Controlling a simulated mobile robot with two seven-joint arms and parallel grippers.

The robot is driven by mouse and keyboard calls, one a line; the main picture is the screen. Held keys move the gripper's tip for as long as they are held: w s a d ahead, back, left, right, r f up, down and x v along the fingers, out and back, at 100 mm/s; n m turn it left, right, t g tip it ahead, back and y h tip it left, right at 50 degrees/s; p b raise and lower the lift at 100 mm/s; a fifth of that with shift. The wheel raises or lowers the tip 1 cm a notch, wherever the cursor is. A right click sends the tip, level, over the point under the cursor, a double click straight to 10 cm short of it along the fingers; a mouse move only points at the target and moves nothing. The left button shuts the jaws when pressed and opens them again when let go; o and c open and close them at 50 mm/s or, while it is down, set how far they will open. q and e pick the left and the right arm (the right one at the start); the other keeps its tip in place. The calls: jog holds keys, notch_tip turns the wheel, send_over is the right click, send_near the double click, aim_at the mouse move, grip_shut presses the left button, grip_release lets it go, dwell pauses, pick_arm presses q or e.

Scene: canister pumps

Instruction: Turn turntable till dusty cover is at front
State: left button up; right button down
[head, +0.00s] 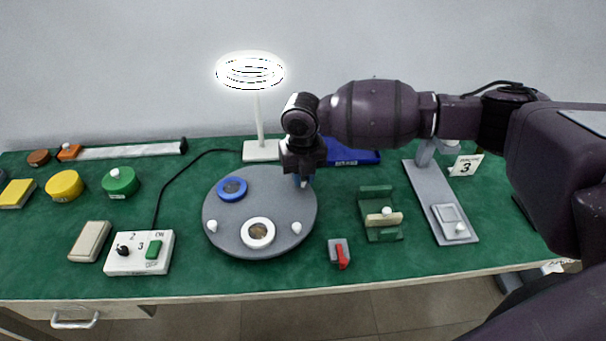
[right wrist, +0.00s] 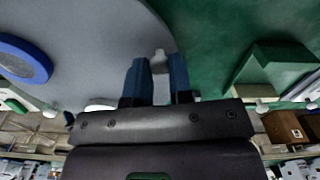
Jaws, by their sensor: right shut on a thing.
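The grey round turntable (head: 260,190) lies on the green bench with small white pegs standing near its rim. A white-rimmed cover (head: 258,233) with a brown, speckled middle sits at its front. A blue-rimmed cover (head: 232,188) with a greyer brown middle sits at its back left; it also shows in the right wrist view (right wrist: 22,60). My right gripper (head: 303,178) points down at the turntable's back right rim. In the right wrist view its blue fingers (right wrist: 160,80) are shut on a white peg (right wrist: 160,58). My left gripper is out of view.
A ring lamp (head: 261,150) and a blue tray (head: 352,157) stand behind the turntable. A white switch box (head: 139,252) is to its left. A red-levered grey block (head: 340,253) and a green stand (head: 377,205) are to its right.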

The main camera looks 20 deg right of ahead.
jog(key=c, duration=1)
grip_release()
jog(key=shift+r, duration=0.1)
notch_tip(320, 180, up, 11)
jog(key=shift+f+p, duration=0.15)
jog(key=shift+p, duration=0.55)
jog(key=shift+s, duration=0.1)
